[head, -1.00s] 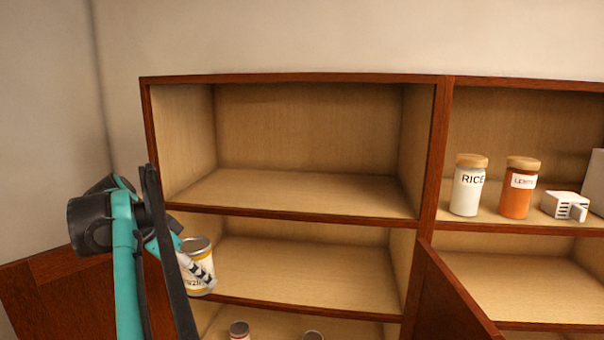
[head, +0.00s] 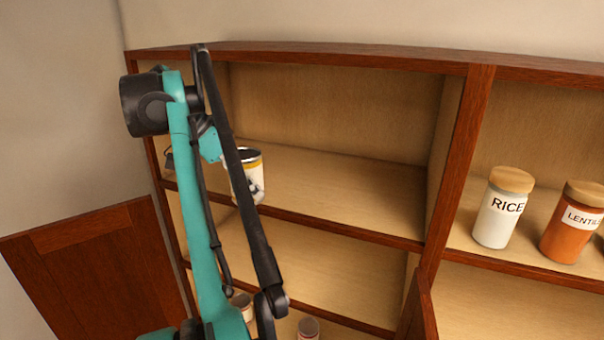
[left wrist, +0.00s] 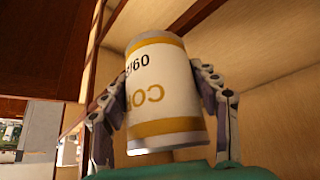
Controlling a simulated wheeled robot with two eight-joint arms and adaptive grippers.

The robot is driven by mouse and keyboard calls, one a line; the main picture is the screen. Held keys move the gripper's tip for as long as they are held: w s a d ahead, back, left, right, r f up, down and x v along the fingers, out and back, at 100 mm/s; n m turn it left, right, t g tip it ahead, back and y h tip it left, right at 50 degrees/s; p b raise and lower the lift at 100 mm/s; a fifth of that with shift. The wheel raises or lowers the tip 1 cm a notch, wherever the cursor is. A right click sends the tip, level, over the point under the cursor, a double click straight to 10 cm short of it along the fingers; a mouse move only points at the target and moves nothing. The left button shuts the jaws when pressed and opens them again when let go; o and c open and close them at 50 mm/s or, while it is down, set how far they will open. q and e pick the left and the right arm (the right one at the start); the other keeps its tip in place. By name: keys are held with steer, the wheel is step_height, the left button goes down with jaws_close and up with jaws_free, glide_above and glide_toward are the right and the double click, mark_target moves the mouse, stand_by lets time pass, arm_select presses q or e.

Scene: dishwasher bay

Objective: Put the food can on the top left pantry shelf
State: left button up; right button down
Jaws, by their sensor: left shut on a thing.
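The food can (head: 247,174) is white with yellow bands and a dark top, and is partly hidden behind my left arm in the head view. My left gripper (head: 256,190) is shut on it; in the left wrist view the fingers press both sides of the can (left wrist: 165,95). The can is at the front left of the top left pantry shelf (head: 345,190), near its front edge. I cannot tell whether it touches the shelf. The rest of that shelf looks empty. My right gripper is not in view.
A rice jar (head: 500,210) and a lentils jar (head: 573,225) stand in the right-hand compartment beyond the divider (head: 455,170). An open cabinet door (head: 95,270) hangs at the left. A can (head: 308,328) is on a lower shelf.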

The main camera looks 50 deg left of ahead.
arm_select(q)
steer(key=w+p, duration=0.1)
steer(key=w, duration=0.2)
steer(key=w+d, duration=0.1)
steer(key=w, duration=0.3)
steer(key=w+p, duration=0.1)
steer(key=w, duration=0.3)
steer(key=shift+w+d+p, duration=0.25)
steer(key=shift+d+p, duration=0.05)
steer(key=shift+d, duration=0.05)
steer(key=shift+w, duration=0.3)
steer(key=shift+w+d+r+p, duration=0.1)
steer(key=shift+w+d+p, duration=0.05)
steer(key=shift+w+p, duration=0.3)
steer(key=f, duration=0.3)
steer(key=shift+w+f+p, duration=0.15)
steer(key=shift+w+p, duration=0.15)
steer(key=shift+p, duration=0.05)
steer(key=shift+f, duration=0.2)
steer(key=shift+s, duration=0.2)
